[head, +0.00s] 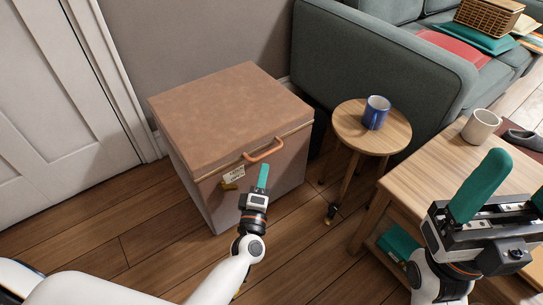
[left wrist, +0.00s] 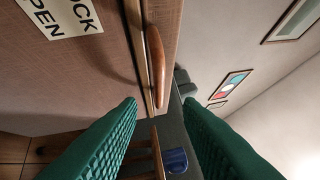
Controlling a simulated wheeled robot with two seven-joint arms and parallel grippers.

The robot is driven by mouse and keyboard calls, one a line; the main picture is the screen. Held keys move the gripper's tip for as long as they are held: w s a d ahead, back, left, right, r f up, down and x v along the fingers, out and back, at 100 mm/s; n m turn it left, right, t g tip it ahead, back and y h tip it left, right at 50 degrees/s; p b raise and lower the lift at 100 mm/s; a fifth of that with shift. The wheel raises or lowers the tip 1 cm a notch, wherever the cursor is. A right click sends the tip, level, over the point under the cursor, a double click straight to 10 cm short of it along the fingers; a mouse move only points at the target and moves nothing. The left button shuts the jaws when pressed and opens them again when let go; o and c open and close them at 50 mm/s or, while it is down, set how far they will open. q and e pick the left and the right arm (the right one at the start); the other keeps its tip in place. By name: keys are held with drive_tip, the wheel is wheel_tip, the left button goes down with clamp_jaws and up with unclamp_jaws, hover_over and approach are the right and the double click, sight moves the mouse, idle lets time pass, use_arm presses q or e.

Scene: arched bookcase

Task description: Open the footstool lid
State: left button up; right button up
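The footstool (head: 240,185) is a brown box standing on the wooden floor, with its padded lid (head: 230,105) shut. An orange-brown handle (head: 264,150) sits on the lid's front edge. A paper label (head: 234,174) and a small brass-coloured piece (head: 229,186) are on the front below it. My left gripper (head: 263,176) is just below and in front of the handle. In the left wrist view the handle (left wrist: 155,62) lies ahead of the spread green fingers (left wrist: 160,105), with nothing between them. My right gripper (head: 511,190) is open and empty at the right, above the wooden table.
A round side table (head: 345,122) with a blue mug (head: 376,112) stands right of the footstool. A wooden table (head: 425,165) with a white mug (head: 481,126) is at the right. A grey-green sofa (head: 350,60) is behind. Floor left of the footstool is clear.

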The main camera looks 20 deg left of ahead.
sight(268, 154)
use_arm(q)
drive_tip(key=w, duration=0.2)
drive_tip(key=w+b, duration=0.1)
drive_tip(key=w, duration=0.2)
drive_tip(key=w+a+r+b, duration=0.1)
drive_tip(key=w, duration=0.1)
drive_tip(key=shift+w, duration=0.35)
drive_tip(key=shift+c, duration=0.4)
clamp_jaws()
